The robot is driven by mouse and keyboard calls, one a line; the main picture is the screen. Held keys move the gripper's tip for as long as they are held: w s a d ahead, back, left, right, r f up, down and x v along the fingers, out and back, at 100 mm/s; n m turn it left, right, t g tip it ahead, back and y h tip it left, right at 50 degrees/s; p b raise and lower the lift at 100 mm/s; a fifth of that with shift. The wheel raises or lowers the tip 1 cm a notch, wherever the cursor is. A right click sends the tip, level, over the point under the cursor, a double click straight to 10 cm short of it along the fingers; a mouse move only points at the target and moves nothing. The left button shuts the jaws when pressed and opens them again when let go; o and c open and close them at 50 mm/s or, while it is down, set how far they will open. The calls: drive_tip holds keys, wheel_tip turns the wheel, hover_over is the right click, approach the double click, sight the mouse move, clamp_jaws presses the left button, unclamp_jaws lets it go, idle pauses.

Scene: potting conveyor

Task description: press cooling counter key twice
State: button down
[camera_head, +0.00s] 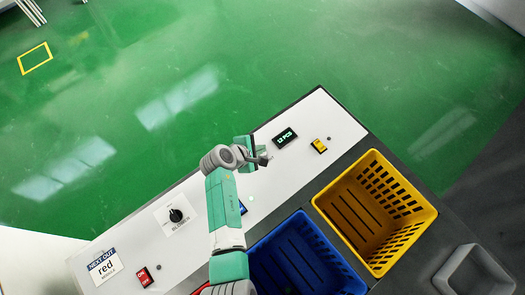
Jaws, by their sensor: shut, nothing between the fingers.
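A dark counter display (285,138) with green digits, which seem to read 13 PCS, sits on the white panel. A small yellow key (319,146) is right of it. A blue key or display (242,208) is partly hidden by my arm; I cannot read its label. My gripper (266,158) is shut and empty, over the panel just left of and below the counter display, apart from the yellow key. Its height above the panel is hard to tell.
A black blower dial (175,215), a red switch (145,277) and a "NEXT OUT red" sign (105,266) are on the panel's left. A yellow crate (408,251) and a blue crate (336,256) stand along its lower right side. A grey bin (474,270) is at lower right.

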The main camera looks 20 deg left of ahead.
drive_tip(key=shift+f, duration=0.1)
idle(0.3)
drive_tip(key=shift+f, duration=0.35)
drive_tip(key=shift+f+b, duration=0.45)
drive_tip(key=shift+b, duration=0.1)
idle(0.4)
drive_tip(key=shift+r+p, duration=0.85)
drive_tip(key=shift+p, duration=0.1)
wheel_tip(320, 180, up, 5)
drive_tip(key=p, duration=0.5)
drive_tip(key=shift+r, duration=0.15)
idle(2.2)
